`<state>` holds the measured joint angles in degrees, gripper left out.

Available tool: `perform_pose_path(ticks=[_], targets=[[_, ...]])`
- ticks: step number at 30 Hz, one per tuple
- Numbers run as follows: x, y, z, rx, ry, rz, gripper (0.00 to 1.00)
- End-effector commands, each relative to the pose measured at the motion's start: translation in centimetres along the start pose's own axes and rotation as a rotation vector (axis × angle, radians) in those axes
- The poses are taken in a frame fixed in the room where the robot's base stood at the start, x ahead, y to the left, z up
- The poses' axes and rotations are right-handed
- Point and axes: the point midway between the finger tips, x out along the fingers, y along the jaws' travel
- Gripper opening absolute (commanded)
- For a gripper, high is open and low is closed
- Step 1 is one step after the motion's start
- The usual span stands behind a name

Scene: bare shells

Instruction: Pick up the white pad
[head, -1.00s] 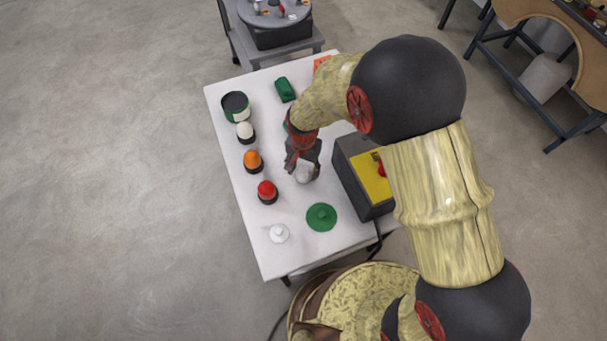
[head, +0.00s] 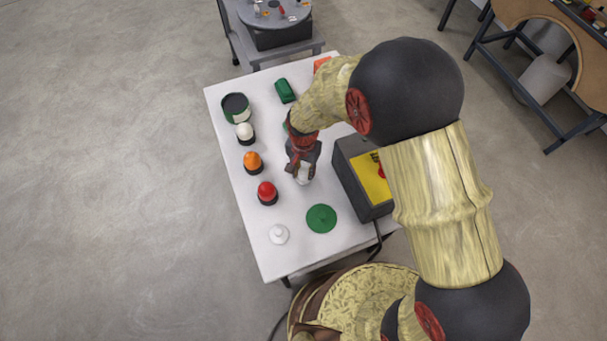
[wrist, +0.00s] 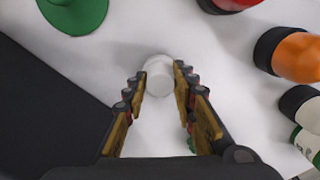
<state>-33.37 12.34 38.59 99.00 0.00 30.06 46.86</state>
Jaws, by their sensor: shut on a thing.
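A small round white pad (wrist: 160,77) sits between my fingertips in the wrist view, with a finger against each side. In the head view only part of the pad (head: 304,179) shows, below my fingers. My gripper (head: 302,172) is shut on it, low over the white table; the fingers also show in the wrist view (wrist: 160,84). I cannot tell whether the pad touches the table.
A black box with a yellow top (head: 371,178) stands close to the right. An orange (head: 253,161), a red (head: 267,192) and a white-topped button (head: 245,132) line the left. A green disc (head: 321,218) and a white knobbed piece (head: 279,234) lie near the front.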

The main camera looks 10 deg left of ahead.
Motion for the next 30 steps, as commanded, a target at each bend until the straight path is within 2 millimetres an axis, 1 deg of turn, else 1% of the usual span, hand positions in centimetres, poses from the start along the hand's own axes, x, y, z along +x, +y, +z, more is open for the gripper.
perform_pose_path(ticks=[7, 9, 10, 14, 17, 20, 25, 26, 27, 30], targets=[[-0.2, 0.0, 0.0, 0.000, 0.000, 0.000, 0.10], [-0.5, 0.0, 0.0, 0.000, 0.001, -0.001, 0.02], [-0.7, 0.0, 0.0, 0.000, 0.001, -0.001, 0.01], [-2.0, -0.1, 0.0, 0.000, 0.001, -0.001, 0.00], [-3.7, 0.1, 0.1, 0.000, 0.001, -0.001, 0.00], [-5.5, 1.4, 1.1, 0.000, 0.001, -0.001, 0.00], [-9.3, 3.8, 3.1, 0.000, 0.003, -0.003, 0.00], [-9.9, 4.2, 3.5, 0.000, 0.002, -0.002, 0.00], [-10.1, 5.1, 4.2, 0.000, 0.001, -0.001, 0.00], [-10.9, 6.8, 5.6, 0.000, 0.001, -0.001, 0.00]])
